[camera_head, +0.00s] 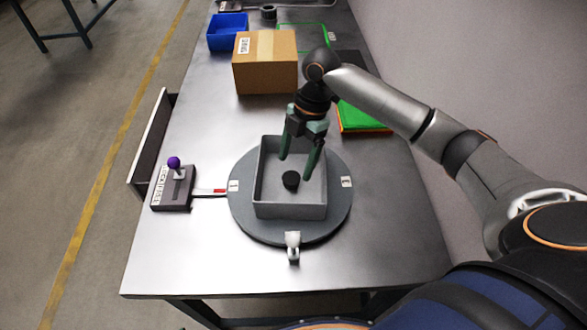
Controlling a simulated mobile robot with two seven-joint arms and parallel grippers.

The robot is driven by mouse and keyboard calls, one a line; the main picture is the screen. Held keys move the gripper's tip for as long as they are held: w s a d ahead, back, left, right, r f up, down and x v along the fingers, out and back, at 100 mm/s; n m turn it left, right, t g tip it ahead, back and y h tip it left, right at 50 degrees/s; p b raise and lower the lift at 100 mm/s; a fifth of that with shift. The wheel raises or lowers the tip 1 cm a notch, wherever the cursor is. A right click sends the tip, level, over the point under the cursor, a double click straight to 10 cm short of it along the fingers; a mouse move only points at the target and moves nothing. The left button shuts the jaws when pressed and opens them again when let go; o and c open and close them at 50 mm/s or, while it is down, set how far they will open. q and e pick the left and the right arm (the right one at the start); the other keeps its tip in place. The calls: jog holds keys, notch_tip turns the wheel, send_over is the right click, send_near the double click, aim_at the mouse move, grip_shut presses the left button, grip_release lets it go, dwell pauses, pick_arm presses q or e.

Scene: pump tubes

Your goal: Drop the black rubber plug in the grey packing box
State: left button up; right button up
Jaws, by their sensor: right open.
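The black rubber plug (291,180) is a small dark cylinder inside the grey packing box (290,212), seemingly on or just above its floor. The open-topped box stands on a round grey turntable (240,212). My right gripper (295,168) reaches down into the box from the back right, its two green fingers spread. The plug lies near and slightly below the fingertips, and the fingers are not closed on it. My left gripper is not in view.
A small control box (174,190) with a purple-knobbed lever stands left of the turntable. A white fitting (293,245) sits at the turntable's front edge. A cardboard box (265,75), a blue bin (227,32) and a green-topped item (362,116) stand behind. The front left table is clear.

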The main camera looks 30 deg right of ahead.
jog(key=v, duration=0.8)
jog(key=shift+r, duration=0.2)
